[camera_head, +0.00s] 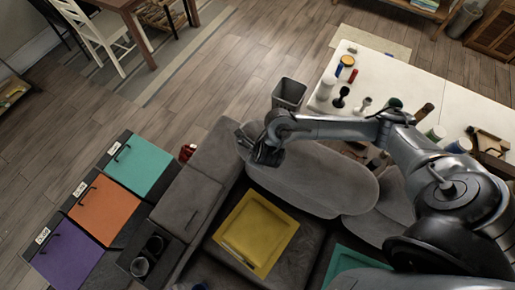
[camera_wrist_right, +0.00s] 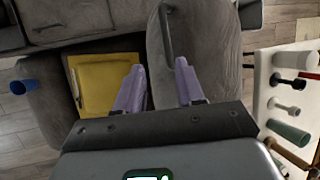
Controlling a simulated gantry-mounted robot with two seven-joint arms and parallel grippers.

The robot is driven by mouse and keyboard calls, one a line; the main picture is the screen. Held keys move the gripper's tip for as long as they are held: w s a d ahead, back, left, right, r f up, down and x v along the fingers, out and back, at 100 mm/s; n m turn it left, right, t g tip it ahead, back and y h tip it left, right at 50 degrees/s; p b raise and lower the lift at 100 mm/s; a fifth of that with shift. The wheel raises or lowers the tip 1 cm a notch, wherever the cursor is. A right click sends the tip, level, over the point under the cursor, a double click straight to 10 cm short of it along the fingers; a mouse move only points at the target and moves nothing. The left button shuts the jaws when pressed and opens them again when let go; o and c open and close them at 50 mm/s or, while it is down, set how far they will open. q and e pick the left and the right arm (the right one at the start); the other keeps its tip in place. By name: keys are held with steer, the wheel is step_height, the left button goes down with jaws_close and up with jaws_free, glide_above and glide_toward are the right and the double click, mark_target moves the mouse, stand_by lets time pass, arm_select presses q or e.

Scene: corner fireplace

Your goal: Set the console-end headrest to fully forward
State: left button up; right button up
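The console-end headrest (camera_head: 318,180) is a grey, rounded cushion at the seat back, the one nearer the console (camera_head: 180,205). It also shows as a long grey cushion in the right wrist view (camera_wrist_right: 215,60), with a thin bar (camera_wrist_right: 167,30) along its left edge. Its exact tilt is hard to tell. My right gripper (camera_head: 257,150) is over the headrest's console-side end. In the wrist view its lavender fingers (camera_wrist_right: 160,66) are apart with nothing between them, the right one in front of the headrest. Contact cannot be told. My left gripper is not in view.
A second grey headrest (camera_head: 393,200) is partly behind my right arm. A yellow tray (camera_head: 255,232) lies on the seat. A white table (camera_head: 330,88) with several bottles and tools stands behind. Teal, orange and purple lidded bins (camera_head: 105,208) line the left. A dark bin (camera_head: 289,93) stands behind.

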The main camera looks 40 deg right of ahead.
steer(key=p+v, duration=0.2)
steer(key=v, duration=0.3)
steer(key=shift+s+r+p, duration=0.1)
steer(key=shift+r+p, duration=0.05)
steer(key=shift+p, duration=0.2)
